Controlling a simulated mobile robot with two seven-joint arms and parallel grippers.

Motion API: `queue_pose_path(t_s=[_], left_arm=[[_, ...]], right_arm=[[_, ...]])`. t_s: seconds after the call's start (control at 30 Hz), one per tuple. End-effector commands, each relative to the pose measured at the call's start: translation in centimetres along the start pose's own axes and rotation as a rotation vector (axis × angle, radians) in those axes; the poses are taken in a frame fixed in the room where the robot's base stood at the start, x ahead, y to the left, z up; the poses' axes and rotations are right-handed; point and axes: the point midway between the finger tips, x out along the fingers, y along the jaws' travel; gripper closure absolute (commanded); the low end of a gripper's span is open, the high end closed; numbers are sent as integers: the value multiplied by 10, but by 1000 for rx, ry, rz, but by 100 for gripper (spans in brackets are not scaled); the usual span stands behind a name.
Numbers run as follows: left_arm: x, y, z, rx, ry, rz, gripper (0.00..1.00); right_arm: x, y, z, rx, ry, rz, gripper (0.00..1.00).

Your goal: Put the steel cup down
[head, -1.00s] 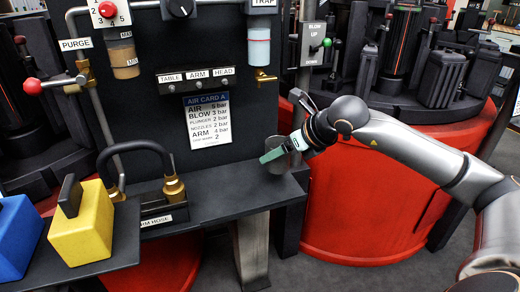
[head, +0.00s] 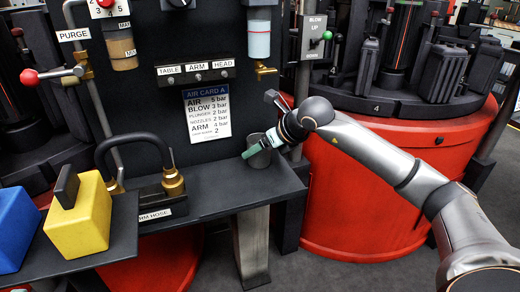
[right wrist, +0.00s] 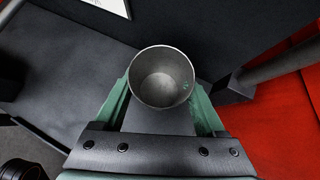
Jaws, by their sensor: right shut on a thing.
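The steel cup (head: 260,160) is a small grey metal cup at the right end of the dark shelf (head: 215,190) in the head view. My right gripper (head: 253,150), with green fingers, is shut on it from the right. In the right wrist view the cup (right wrist: 162,76) stands between the two green fingers, mouth toward the camera, and looks empty. It appears upright, at or just above the shelf top; I cannot tell if its base touches. The fingers hide part of the cup. My left gripper is not in view.
A dark panel with an air card (head: 207,113) rises behind the shelf. A black hose with brass fittings (head: 173,183) stands on the shelf's left part. A yellow block (head: 80,228) and a blue block (head: 15,230) lie further left. A red machine base (head: 350,190) is at right.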

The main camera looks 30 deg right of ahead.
Motion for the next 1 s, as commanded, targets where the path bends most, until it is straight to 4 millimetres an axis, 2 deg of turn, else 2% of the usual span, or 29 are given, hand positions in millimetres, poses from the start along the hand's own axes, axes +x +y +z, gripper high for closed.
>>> queue_pose_path(t_s=[0.07, 0.1, 0.33, 0.67, 0.77, 1.0], left_arm=[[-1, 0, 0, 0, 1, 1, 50], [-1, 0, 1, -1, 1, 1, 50], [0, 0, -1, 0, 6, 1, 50], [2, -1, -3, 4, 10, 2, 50], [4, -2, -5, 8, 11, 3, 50], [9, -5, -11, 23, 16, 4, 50]], right_arm=[[0, 0, 0, 0, -1, 0, 95], [1, 0, -1, 0, 0, 0, 27], [0, 0, 0, 0, 0, 0, 1], [-4, -1, 1, 0, -1, -1, 0], [-18, -2, 2, -2, -3, -3, 0], [-70, -2, 1, -3, 0, -6, 0]])
